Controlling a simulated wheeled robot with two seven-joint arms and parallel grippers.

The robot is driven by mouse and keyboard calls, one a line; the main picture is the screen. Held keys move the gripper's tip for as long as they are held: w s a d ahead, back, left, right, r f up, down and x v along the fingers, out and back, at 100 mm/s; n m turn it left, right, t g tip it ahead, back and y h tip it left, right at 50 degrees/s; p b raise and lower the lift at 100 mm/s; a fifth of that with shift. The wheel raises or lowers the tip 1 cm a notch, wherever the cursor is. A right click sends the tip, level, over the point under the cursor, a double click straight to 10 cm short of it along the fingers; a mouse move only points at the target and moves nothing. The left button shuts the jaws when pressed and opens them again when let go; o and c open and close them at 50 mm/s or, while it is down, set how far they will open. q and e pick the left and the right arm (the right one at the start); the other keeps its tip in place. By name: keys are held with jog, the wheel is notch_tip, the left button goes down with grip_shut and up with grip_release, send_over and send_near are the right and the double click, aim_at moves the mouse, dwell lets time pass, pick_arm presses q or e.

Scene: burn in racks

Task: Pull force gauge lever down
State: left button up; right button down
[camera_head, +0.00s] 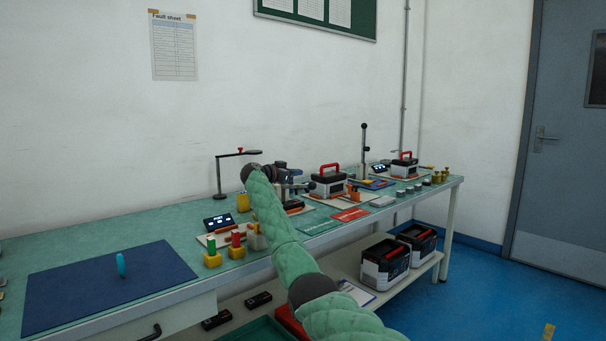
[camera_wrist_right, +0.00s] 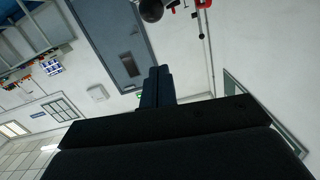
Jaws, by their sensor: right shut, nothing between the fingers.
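My right arm comes in from the bottom of the head view in a green sleeve. Its gripper (camera_head: 290,180) is over the bench, partly hidden behind the wrist. In the right wrist view the dark fingers (camera_wrist_right: 156,87) are together, with nothing between them. A black stand (camera_head: 219,178) with a horizontal arm and a red piece on top stands behind my wrist. A black ball (camera_wrist_right: 151,10) and red parts show at the top of the wrist view, apart from the fingers. I cannot tell which part is the force gauge lever. My left gripper is not in view.
The green bench (camera_head: 120,240) carries a blue mat (camera_head: 70,285), a small dark display (camera_head: 218,221) and black-and-white boxes with red handles (camera_head: 328,184). A tall upright post (camera_head: 363,150) stands farther right. More boxes (camera_head: 385,262) sit on the lower shelf. The bench's left back is clear.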

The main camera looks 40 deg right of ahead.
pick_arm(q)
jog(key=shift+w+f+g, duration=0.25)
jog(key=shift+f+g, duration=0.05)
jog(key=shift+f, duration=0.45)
pick_arm(e)
jog(key=shift+s+a+r, duration=0.1)
jog(key=shift+a+r, duration=0.05)
jog(key=shift+a, duration=0.9)
jog(key=shift+s+a+r, duration=0.1)
jog(key=shift+a, duration=0.9)
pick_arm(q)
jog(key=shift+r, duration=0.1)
